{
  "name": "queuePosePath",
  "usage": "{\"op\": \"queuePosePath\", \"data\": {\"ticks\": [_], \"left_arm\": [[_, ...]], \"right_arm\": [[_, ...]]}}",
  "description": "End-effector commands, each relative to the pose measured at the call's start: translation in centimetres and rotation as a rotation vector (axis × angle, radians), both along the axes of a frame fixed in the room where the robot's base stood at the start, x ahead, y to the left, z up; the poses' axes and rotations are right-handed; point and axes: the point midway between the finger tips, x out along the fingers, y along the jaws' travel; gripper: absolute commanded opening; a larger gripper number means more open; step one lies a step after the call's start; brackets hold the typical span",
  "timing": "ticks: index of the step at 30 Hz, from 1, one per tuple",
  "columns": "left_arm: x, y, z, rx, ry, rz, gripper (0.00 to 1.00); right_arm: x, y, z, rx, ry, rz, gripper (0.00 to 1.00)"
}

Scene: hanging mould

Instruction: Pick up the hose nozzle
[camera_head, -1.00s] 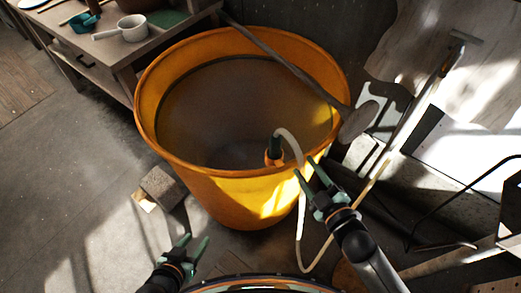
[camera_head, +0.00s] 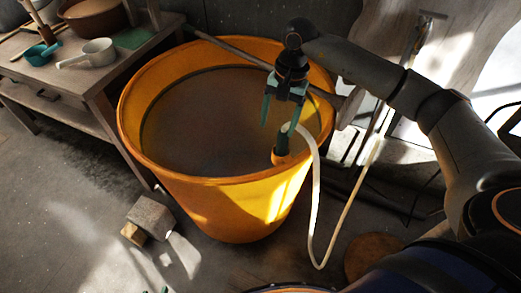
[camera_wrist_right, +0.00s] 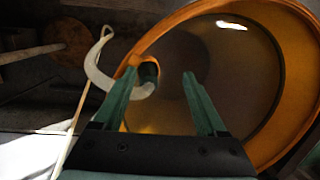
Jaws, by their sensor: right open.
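The hose nozzle (camera_head: 282,148), dark green with an orange end, sits at the inside right wall of the yellow tub (camera_head: 235,205), joined to a pale hose (camera_head: 316,190) that loops over the rim. My right gripper (camera_head: 278,126) is open and empty, pointing down over the tub just above the nozzle. In the right wrist view, the nozzle (camera_wrist_right: 149,72) shows between the open fingers, nearer the left finger, partly hidden by it. I cannot tell if the finger touches it. Of my left gripper, only small green tips (camera_head: 164,290) show at the bottom edge.
A long pole (camera_head: 235,52) lies across the tub's back rim. A wooden bench (camera_head: 95,95) with a white pot (camera_head: 98,52) stands at the left. A block (camera_head: 150,217) lies on the floor before the tub. Boards and frames lean at the right.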

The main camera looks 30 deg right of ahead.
Motion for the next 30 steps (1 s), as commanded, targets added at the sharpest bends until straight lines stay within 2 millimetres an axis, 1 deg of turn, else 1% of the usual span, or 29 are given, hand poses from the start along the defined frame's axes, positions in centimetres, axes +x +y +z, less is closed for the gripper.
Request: {"op": "queuePosePath", "data": {"ticks": [1, 3, 6, 8, 15, 18, 23, 26, 30], "left_arm": [[0.0, 0.0, -0.2, 0.000, 0.000, 0.000, 0.50], [0.0, 0.0, -0.2, 0.000, 0.000, 0.000, 0.50], [0.0, 0.0, -0.2, 0.000, 0.000, 0.000, 0.50], [0.0, 0.0, -0.1, 0.000, 0.000, 0.000, 0.50], [0.0, 0.0, 0.2, -0.001, 0.000, -0.001, 0.50], [0.0, -0.1, 0.2, -0.001, 0.000, -0.001, 0.50], [0.0, -0.1, 0.3, -0.001, 0.000, 0.000, 0.50], [0.0, -0.1, 0.6, -0.001, 0.000, 0.000, 0.50], [0.0, -0.1, 0.9, -0.002, 0.000, 0.001, 0.50]], "right_arm": [[0.4, -2.0, 0.8, -0.069, -0.015, 0.015, 0.74], [0.6, -3.7, 1.5, -0.131, -0.021, 0.031, 0.74], [0.7, -4.8, 1.5, -0.170, -0.021, 0.041, 0.74], [0.7, -4.9, 0.8, -0.176, -0.017, 0.044, 0.74], [0.6, -4.8, -3.6, -0.172, -0.016, 0.043, 0.74], [0.7, -4.7, -4.7, -0.170, -0.019, 0.044, 0.74], [0.7, -4.5, -5.8, -0.169, -0.020, 0.044, 0.74], [0.8, -4.2, -7.0, -0.168, -0.017, 0.044, 0.74], [1.0, -3.9, -9.2, -0.169, -0.018, 0.042, 0.74]]}}
